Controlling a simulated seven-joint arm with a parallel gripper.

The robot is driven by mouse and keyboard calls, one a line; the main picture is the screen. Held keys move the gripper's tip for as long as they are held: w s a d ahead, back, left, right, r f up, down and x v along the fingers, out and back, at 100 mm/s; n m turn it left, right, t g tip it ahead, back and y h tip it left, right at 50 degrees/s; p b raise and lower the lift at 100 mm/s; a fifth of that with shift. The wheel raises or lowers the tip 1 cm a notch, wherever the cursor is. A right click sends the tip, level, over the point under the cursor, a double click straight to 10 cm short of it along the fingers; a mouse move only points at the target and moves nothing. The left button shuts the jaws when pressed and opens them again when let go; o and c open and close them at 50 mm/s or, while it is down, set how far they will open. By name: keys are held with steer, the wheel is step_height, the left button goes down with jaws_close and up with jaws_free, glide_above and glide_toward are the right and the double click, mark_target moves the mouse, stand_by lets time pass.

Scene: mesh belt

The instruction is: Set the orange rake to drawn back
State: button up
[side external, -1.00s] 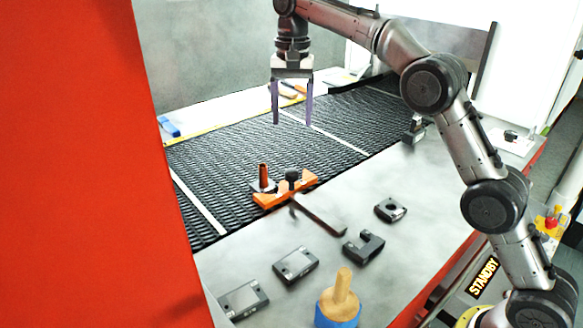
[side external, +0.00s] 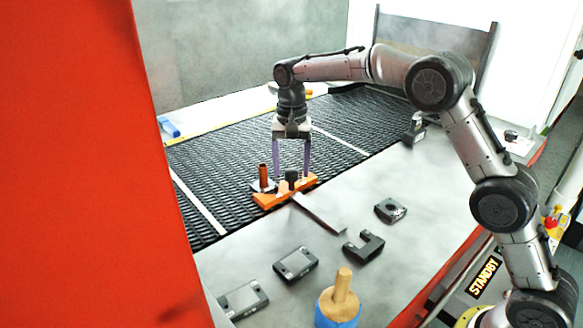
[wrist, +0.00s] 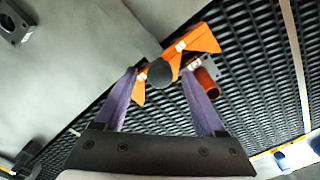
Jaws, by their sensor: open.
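The orange rake (side external: 268,199) lies at the near edge of the mesh belt, with a dark round knob (side external: 291,177) on it and a dark bar reaching over the grey deck. It also shows in the wrist view (wrist: 200,41), with its dark knob (wrist: 160,73). My gripper (side external: 291,176) points down with its purple fingers apart, at the rake. In the wrist view the fingers (wrist: 212,72) are spread, with the knob between their lines. Nothing is visibly held. I cannot tell whether the fingers touch the rake.
A copper-coloured upright cylinder (side external: 262,174) on a plate stands right behind the rake. Several dark blocks (side external: 296,263) lie on the grey deck (side external: 310,290). A wooden peg in a blue base (side external: 338,306) stands at the front. The mesh belt (side external: 235,140) is mostly clear.

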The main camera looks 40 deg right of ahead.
steer(key=shift+f, duration=0.35)
jaws_close()
steer(key=shift+r, duration=0.1)
stand_by(1.1)
